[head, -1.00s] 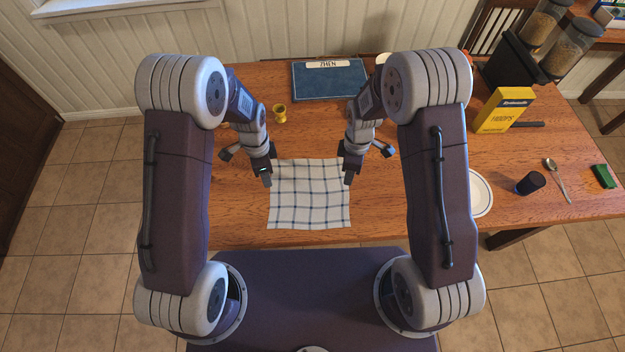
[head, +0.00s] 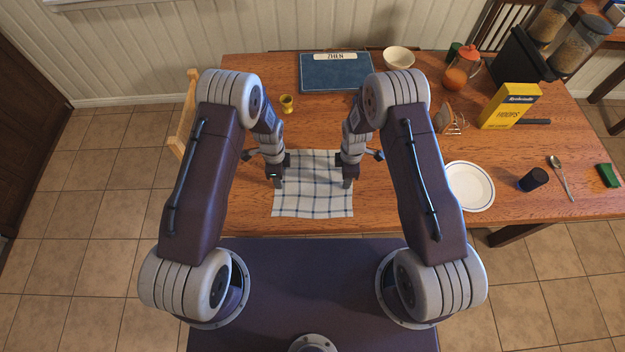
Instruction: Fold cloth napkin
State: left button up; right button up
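The white cloth napkin with dark blue check lines (head: 315,202) lies spread on the wooden table near its front edge, slightly rumpled, with no fold that I can make out. My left gripper (head: 279,184) points down at the napkin's left edge. My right gripper (head: 347,184) points down at its right edge. Both fingertips are small and dark, so I cannot tell whether they are open or shut, or whether they hold cloth. The arms and grippers hide parts of both side edges.
To the right are a white plate (head: 470,187), a toast rack (head: 452,120), a yellow box (head: 511,106), a dark cup (head: 533,180) and a spoon (head: 563,180). Bare wood surrounds the napkin.

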pick_arm(q)
jog(key=shift+f, duration=0.1)
pick_arm(e)
jog(key=shift+f, duration=0.1)
pick_arm(q)
jog(key=shift+c, duration=0.4)
pick_arm(e)
jog(key=shift+c, duration=0.4)
pick_arm(q)
jog(key=shift+s, duration=0.1)
grip_shut()
pick_arm(e)
jog(key=shift+s, duration=0.1)
grip_shut()
